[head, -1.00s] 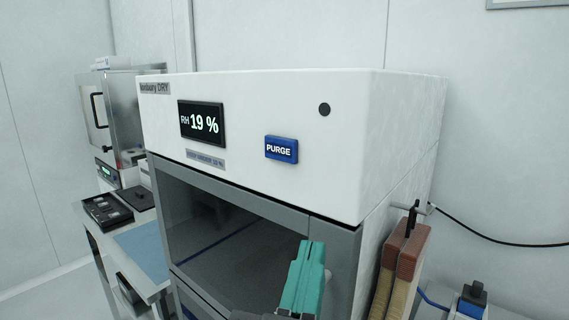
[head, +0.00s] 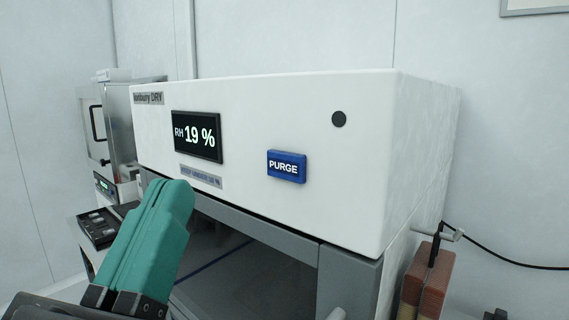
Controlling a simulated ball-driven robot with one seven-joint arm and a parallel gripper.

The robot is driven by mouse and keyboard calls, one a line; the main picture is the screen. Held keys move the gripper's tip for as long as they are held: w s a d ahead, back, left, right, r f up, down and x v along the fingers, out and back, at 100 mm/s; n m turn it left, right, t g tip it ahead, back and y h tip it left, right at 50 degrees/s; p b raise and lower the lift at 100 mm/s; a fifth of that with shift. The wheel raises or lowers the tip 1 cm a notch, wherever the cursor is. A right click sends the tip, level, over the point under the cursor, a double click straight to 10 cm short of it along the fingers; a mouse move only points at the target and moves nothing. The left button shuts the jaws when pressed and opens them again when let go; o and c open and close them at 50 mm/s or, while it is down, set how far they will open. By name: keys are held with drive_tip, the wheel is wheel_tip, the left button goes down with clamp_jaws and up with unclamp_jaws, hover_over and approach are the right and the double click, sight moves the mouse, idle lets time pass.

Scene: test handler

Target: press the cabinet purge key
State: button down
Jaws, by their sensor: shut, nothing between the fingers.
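The purge key (head: 286,167) is a blue rectangular button marked PURGE on the white front panel of the dry cabinet (head: 240,125). It shows whole and unobstructed in the head view. My gripper (head: 172,190) has teal fingers and is shut and empty. In the picture it is to the left of the key and a little lower, in front of the cabinet's upper door frame. It appears apart from the key; the exact depth gap is hard to tell. The display (head: 197,137) reads RH 19 %.
A dark round spot (head: 339,119) is right of the key. A metal chamber (head: 107,125) and a bench with a dark tray (head: 100,226) stand to the left. The space before the key looks clear.

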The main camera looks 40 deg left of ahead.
sight(285, 166)
drive_tip(key=shift+w+d+p, duration=0.2)
drive_tip(key=shift+w+p, duration=0.25)
drive_tip(key=shift+w, duration=1.65)
drive_tip(key=shift+w+d+p, duration=0.15)
drive_tip(key=shift+w+p, duration=0.3)
drive_tip(key=shift+w, duration=1.65)
drive_tip(key=shift+w, duration=0.1)
drive_tip(key=shift+w, duration=0.35)
drive_tip(key=shift+w+b, duration=0.3)
drive_tip(key=shift+w, duration=0.05)
drive_tip(key=shift+s, duration=0.1)
drive_tip(key=shift+s+b, duration=0.4)
drive_tip(key=shift+s, duration=0.25)
